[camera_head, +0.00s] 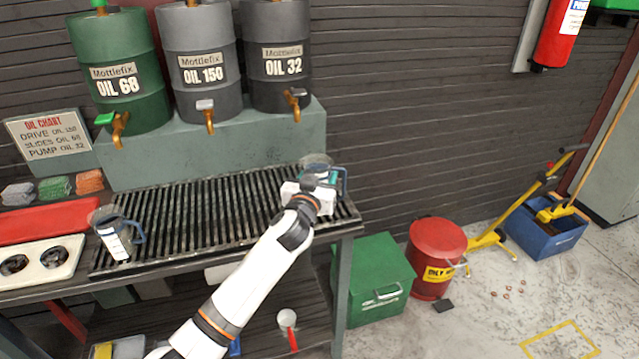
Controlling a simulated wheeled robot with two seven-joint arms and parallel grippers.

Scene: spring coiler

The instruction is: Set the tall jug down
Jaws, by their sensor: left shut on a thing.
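My left gripper (308,190) is over the right end of the slatted bench rack (200,215), shut on the tall jug (318,160). The jug is clear-sided with a blue handle on its right. It looks upright, and my gripper hides most of its body and its base. I cannot tell whether its base touches the slats. A second clear jug (115,240) with a white label and a blue handle stands at the rack's left end. My right gripper is out of view.
Green (118,70), grey (197,60) and dark (275,55) oil drums with brass taps stand on a ledge behind the rack. The middle of the rack is clear. A green box (378,280) and red bin (436,255) stand on the floor to the right.

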